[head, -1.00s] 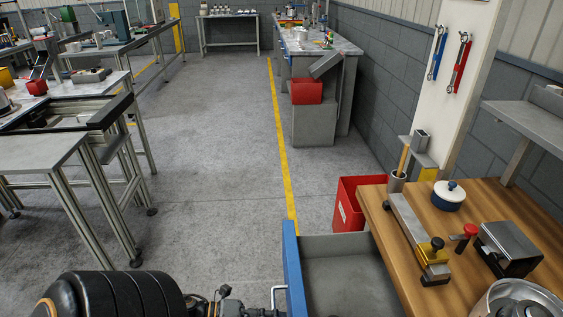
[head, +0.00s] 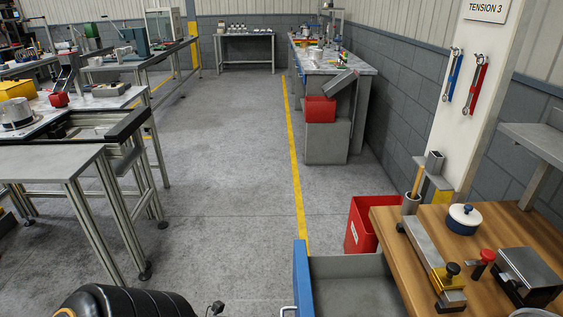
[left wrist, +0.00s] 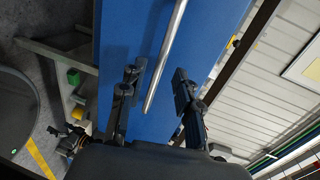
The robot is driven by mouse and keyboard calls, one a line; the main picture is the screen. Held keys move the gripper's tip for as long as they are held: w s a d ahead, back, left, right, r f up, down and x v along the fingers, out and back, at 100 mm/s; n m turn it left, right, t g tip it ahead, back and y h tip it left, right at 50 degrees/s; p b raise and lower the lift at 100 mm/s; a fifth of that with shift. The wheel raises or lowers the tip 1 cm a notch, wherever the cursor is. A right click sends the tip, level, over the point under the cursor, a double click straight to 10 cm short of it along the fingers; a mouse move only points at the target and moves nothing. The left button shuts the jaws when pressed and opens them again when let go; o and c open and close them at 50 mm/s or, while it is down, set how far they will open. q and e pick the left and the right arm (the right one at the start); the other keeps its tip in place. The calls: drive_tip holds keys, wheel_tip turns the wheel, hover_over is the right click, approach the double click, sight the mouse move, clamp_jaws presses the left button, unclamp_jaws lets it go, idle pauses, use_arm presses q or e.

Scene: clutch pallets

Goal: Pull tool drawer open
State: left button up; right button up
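The tool drawer (head: 350,292) stands pulled out from the wooden bench at the lower right of the head view, with its grey inside visible and empty where seen. Its blue front (head: 302,277) faces left, with a bit of the metal handle (head: 288,311) at the bottom edge. In the left wrist view the handle bar (left wrist: 167,55) crosses the blue front between the two fingers of my left gripper (left wrist: 158,75). The fingers are apart, with gaps to the bar. Only a small dark part of this gripper shows in the head view. My right gripper is not in view.
A red bin (head: 367,226) stands beside the bench, behind the drawer. The wooden bench (head: 428,222) holds a clamp fixture (head: 436,268), a lidded pot (head: 464,217) and a metal box (head: 530,272). The floor left of the drawer is clear as far as the grey tables (head: 45,164).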

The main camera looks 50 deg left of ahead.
use_arm(q)
drive_tip(key=v, duration=0.8)
